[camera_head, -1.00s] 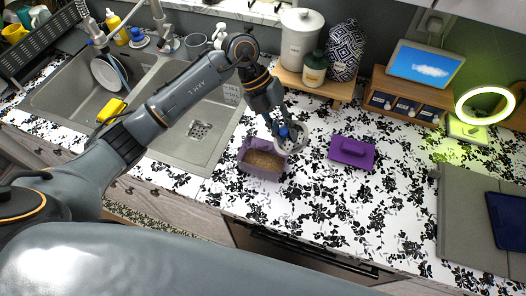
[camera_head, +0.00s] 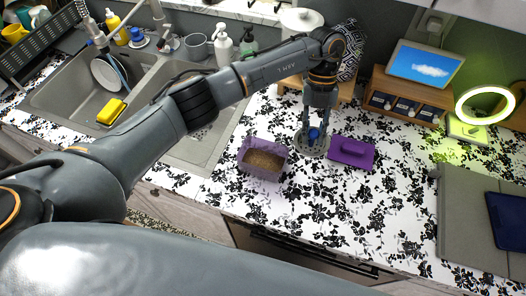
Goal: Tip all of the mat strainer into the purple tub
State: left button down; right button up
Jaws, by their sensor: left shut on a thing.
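The purple tub (camera_head: 246,162) stands on the patterned counter with brown grainy stuff filling its inside. My left gripper (camera_head: 314,128) points down to the right of the tub, shut on the grey round strainer (camera_head: 312,151). My right gripper is out of view.
The sink (camera_head: 62,102) with plates and a yellow sponge (camera_head: 112,111) lies to the left. A wooden stand with a canister (camera_head: 301,20) is behind my arm. A wooden drawer unit (camera_head: 404,97) and grey folder (camera_head: 468,215) are right. The front middle counter is clear.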

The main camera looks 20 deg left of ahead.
aim_at(315, 131)
pick_arm(q)
jog(key=shift+d+f, duration=0.1)
jog(key=shift+d, duration=0.05)
dwell(0.3)
notch_tip(315, 131, up, 6)
jog(key=p, duration=0.4)
dwell(0.5)
